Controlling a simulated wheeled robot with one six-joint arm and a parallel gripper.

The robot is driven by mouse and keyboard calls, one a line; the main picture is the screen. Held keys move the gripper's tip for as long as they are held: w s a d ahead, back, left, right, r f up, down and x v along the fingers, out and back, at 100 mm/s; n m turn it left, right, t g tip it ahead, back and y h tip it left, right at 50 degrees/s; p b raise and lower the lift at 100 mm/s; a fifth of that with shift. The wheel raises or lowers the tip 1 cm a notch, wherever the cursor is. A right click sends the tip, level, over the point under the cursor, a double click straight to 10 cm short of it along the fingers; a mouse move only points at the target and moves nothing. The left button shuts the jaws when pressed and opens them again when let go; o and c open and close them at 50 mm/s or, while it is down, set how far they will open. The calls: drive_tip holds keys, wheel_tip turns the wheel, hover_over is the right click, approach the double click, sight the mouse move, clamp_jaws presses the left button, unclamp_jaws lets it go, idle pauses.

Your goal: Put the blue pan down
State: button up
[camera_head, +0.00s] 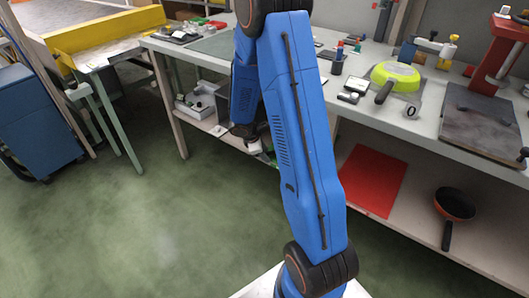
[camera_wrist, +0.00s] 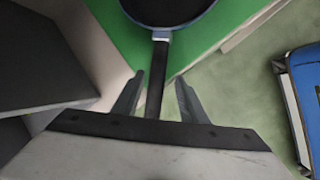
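The blue pan (camera_wrist: 168,8) shows at the top of the wrist view, cut off by the frame edge, with a dark inside and a blue rim. It lies over a bright green surface (camera_wrist: 122,35). Its black handle (camera_wrist: 157,80) points back towards my gripper (camera_wrist: 159,76). The two fingers stand apart on either side of the handle, with a visible gap on each side. In the head view the pan is hidden behind my blue arm, and a bit of green shows on the lower shelf beside it.
A red mat (camera_head: 368,180) and an orange-red pan (camera_head: 455,204) are on the lower shelf. A lime-green pan (camera_head: 396,74) sits on the bench top (camera_head: 425,125), near a dark plate (camera_head: 480,122). A blue cabinet (camera_head: 38,120) stands at left. The green floor (camera_head: 170,225) is open.

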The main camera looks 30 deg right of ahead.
drive_tip(key=s+a+r+m, duration=0.2)
drive_tip(key=s+a+r, duration=0.2)
drive_tip(key=r, duration=0.6)
drive_tip(key=s+a+r+m, duration=0.2)
drive_tip(key=s+a+r, duration=0.15)
drive_tip(key=r, duration=0.65)
drive_tip(key=s+a+r+m+t+y, duration=0.2)
drive_tip(key=s+a+r+m, duration=0.2)
drive_tip(key=s, duration=0.7)
drive_tip(key=s+a+r+m+t+y, duration=0.2)
drive_tip(key=s+a+r, duration=0.6)
drive_tip(key=s, duration=0.4)
drive_tip(key=shift+s+a+m+y, duration=0.2)
drive_tip(key=shift+m+y, duration=0.5)
drive_tip(key=shift+m, duration=0.5)
